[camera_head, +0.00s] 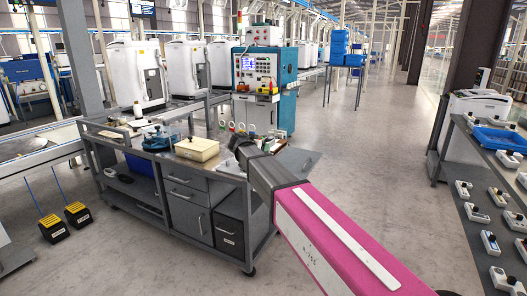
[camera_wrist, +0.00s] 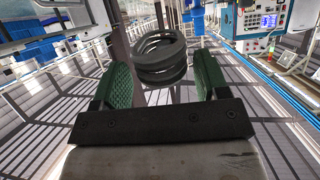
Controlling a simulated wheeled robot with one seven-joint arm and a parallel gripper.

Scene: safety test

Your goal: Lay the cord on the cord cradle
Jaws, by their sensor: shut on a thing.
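The cord is a dark grey coil of several loops (camera_wrist: 160,58) in the wrist view. It sits between the green-padded fingers of my gripper (camera_wrist: 163,76), which is shut on it. In the head view my gripper (camera_head: 241,147) is at the end of my pink-sleeved arm, over the right part of the grey workbench cart (camera_head: 176,164); the coil is hard to make out there. I cannot pick out the cord cradle with certainty in either view.
A cream box (camera_head: 197,149) and a blue device (camera_head: 155,138) stand on the cart, left of my gripper. Several small ringed items (camera_head: 239,127) are behind it. A teal control cabinet (camera_head: 265,85) stands beyond. A side table (camera_head: 490,200) with small devices is at right. Floor between is clear.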

